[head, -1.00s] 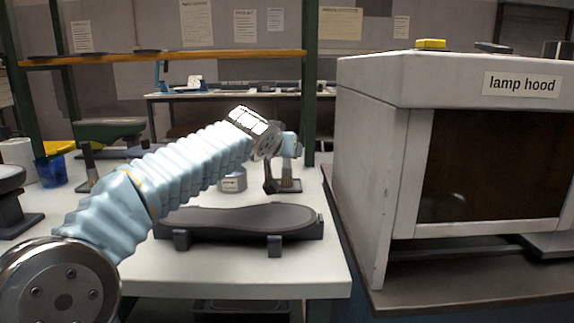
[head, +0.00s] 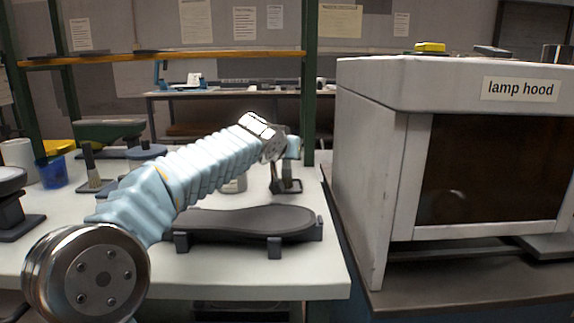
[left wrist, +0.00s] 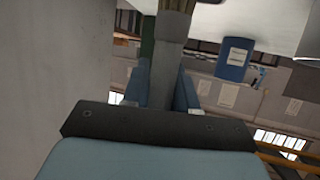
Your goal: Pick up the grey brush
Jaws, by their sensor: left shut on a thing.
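My left arm reaches across the white table in the head view, and its left gripper (head: 291,151) is at the far side, partly hidden behind my wrist. In the left wrist view the two blue fingers (left wrist: 161,92) are shut on the grey brush handle (left wrist: 172,60), one on each side. The brush's brownish bristles (left wrist: 175,6) show at the top edge of that view. In the head view the held brush is largely hidden, near a small dark stand (head: 288,187). I cannot tell whether it is clear of the stand. My right gripper is not in view.
A dark shoe-sole shape (head: 250,222) lies on supports in front of the arm. Another brush (head: 90,165) stands at the left, near a blue cup (head: 51,173). The large lamp hood (head: 385,180) stands close on the right.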

